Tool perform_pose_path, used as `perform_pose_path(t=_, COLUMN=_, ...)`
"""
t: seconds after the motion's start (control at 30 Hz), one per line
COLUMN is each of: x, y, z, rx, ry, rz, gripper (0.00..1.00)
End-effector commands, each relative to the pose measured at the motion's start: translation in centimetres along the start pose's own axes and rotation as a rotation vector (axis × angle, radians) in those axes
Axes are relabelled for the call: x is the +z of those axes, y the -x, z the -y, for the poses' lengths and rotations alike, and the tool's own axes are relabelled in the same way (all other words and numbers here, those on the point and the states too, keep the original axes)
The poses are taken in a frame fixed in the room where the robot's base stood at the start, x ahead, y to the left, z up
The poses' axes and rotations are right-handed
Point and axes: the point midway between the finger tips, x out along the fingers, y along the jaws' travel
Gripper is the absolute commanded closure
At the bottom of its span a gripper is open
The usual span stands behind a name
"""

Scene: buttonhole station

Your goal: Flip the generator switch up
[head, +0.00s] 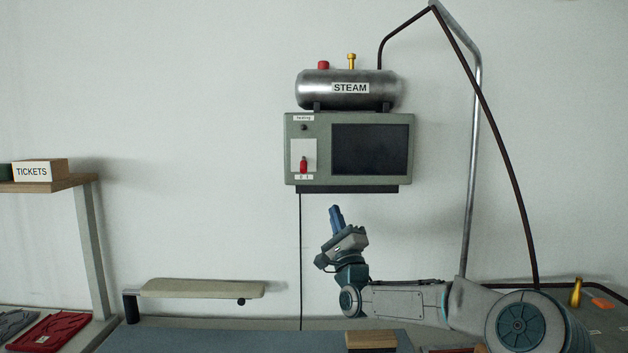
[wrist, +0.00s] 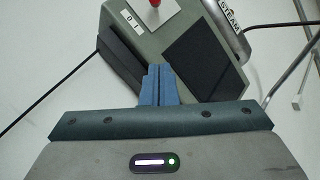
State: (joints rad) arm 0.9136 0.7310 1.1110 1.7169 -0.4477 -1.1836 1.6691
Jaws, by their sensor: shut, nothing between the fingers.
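The generator box (head: 350,120) hangs on the wall below a steel tank marked STEAM (head: 350,88). Its red switch lever (head: 303,166) sits low on a white plate at the box's left side, just above a small label reading 0 1. In the wrist view the red lever (wrist: 155,3) is cut off by the top edge. My gripper (head: 335,210) is shut and empty, with blue fingers pointing up, below the box and to the right of the lever. In the wrist view my fingers (wrist: 159,75) overlap the box's lower edge; contact cannot be told.
A black cable (head: 300,260) hangs from the box down the wall. A padded board (head: 200,289) stands at lower left, near a shelf with a TICKETS box (head: 40,170). A dark hose (head: 500,150) and metal pipe (head: 473,170) run at right. Open wall surrounds the box.

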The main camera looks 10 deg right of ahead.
Motion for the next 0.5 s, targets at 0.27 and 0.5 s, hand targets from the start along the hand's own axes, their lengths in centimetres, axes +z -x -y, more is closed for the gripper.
perform_pose_path(t=0.27, x=0.1, y=-0.4, z=0.0, rx=0.002, ry=0.002, rz=0.001, gripper=1.0)
perform_pose_path(t=0.5, x=0.2, y=-3.7, z=0.1, rx=0.002, ry=0.001, rz=0.001, gripper=1.0)
